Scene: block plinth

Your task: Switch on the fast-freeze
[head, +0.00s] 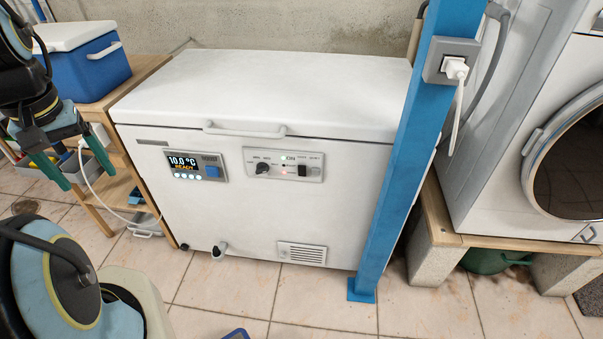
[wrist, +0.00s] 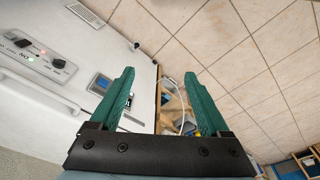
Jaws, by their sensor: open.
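The white chest freezer (head: 270,100) stands against the wall with its lid shut. Its left panel has a display (head: 184,165) reading 10.0 °C and READY, several small round lit buttons below, and a blue button (head: 212,172). Its right panel (head: 284,164) has a black knob (head: 263,168), a black switch (head: 302,170), a green-lit ON marking and a red light. The other labels are too small to read. My gripper (head: 88,180) is open and empty, left of the freezer's front, apart from the panels.
A blue pillar (head: 410,150) with a socket and plug stands before the freezer's right end. A wooden shelf (head: 150,64) with a blue cool box (head: 85,70) stands left. A washing machine (head: 500,130) is at right. Tiled floor (head: 250,305) before the freezer is mostly clear.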

